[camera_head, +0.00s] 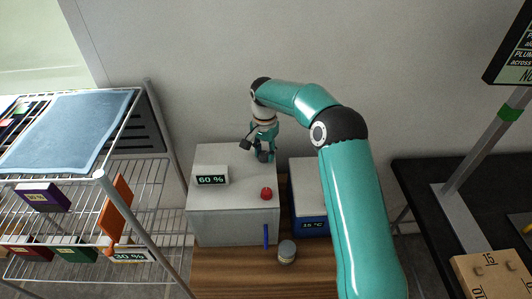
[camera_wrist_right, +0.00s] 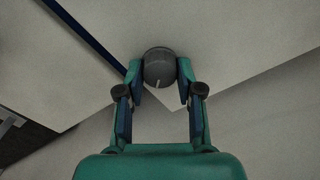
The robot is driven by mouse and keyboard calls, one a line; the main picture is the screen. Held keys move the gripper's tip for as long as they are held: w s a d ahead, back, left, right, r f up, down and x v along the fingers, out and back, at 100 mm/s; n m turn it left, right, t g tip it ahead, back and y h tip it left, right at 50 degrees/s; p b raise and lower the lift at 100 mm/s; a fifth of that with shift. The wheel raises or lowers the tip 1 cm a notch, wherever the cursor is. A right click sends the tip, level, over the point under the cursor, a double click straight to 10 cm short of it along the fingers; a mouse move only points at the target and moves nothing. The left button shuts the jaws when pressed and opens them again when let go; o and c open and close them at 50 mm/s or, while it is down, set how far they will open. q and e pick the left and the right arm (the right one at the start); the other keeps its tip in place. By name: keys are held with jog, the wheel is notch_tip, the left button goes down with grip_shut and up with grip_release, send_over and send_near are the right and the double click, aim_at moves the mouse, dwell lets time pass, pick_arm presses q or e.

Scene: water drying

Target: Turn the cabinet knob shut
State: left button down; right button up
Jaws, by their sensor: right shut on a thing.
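The cabinet is a light grey box (camera_head: 230,225) on a wooden table, with a display reading 60 % on its top. The dark grey round knob (camera_wrist_right: 158,68) sits on the cabinet top (camera_wrist_right: 95,85) near its back right corner, and carries a light pointer mark. It also shows in the head view (camera_head: 264,156), partly covered by the fingers. My right gripper (camera_wrist_right: 160,82) has its two fingers on either side of the knob and is shut on it. In the head view the right gripper (camera_head: 262,150) points down at the knob. My left gripper is not in view.
A blue and white box (camera_head: 308,205) reading 15 °C stands close on the right. A small jar (camera_head: 287,251) stands in front. A wire rack (camera_head: 140,215) is at left.

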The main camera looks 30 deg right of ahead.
jog(key=n, duration=0.4)
jog(key=shift+s+a+f+n, duration=0.1)
jog(key=shift+a+f+n, duration=0.05)
jog(key=shift+n, duration=0.25)
jog(key=n, duration=0.4)
jog(key=shift+n, duration=0.4)
jog(key=o, duration=1.1)
jog(key=shift+o, duration=0.3)
jog(key=shift+r, duration=0.2)
